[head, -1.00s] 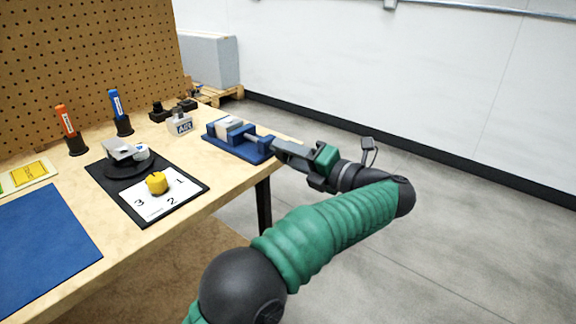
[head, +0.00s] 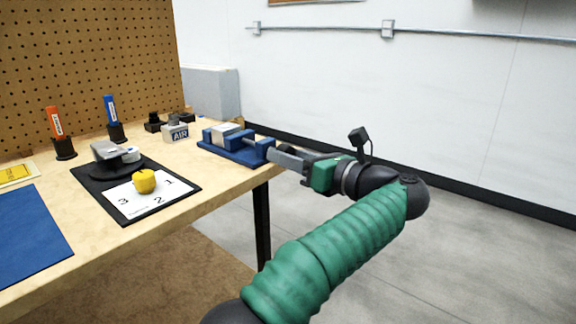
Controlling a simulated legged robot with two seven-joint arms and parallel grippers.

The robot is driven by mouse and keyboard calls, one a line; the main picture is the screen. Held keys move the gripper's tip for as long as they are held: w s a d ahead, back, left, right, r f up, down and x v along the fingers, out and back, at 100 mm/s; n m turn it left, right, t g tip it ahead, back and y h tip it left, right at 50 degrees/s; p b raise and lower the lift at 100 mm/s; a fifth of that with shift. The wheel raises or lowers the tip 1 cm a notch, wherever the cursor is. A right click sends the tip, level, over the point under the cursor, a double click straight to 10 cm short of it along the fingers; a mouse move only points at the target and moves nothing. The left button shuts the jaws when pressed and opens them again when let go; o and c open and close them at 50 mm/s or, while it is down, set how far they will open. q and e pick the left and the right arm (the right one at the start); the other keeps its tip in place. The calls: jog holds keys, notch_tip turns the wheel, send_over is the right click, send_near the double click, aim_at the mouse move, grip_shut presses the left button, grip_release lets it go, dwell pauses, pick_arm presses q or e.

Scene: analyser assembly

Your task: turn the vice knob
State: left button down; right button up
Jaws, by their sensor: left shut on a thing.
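The blue vice (head: 232,147) sits near the right end of the wooden table, with a light block (head: 222,130) between its jaws. My left gripper (head: 277,156) reaches in from the right side of the vice, its fingers level with the vice's right end. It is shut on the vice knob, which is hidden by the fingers. My right gripper is not in view.
A yellow knob (head: 144,181) stands on a numbered card on a black mat, beside a grey device (head: 112,152). A white AIR box (head: 176,133) is left of the vice. Orange (head: 56,122) and blue (head: 111,110) markers stand in holders. Open floor lies right of the table.

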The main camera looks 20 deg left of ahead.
pick_arm(q)
jog(key=n, duration=0.2)
jog(key=shift+w+f+n, duration=0.1)
jog(key=shift+f+n, duration=0.15)
jog(key=shift+n, duration=0.05)
jog(key=n, duration=0.4)
jog(key=shift+n, duration=0.3)
jog(key=n, duration=0.3)
jog(key=shift+n, duration=0.3)
jog(key=shift+r+n+y, duration=0.1)
jog(key=shift+n+y, duration=0.2)
jog(key=shift+n, duration=1.9)
jog(key=c, duration=0.9)
grip_release()
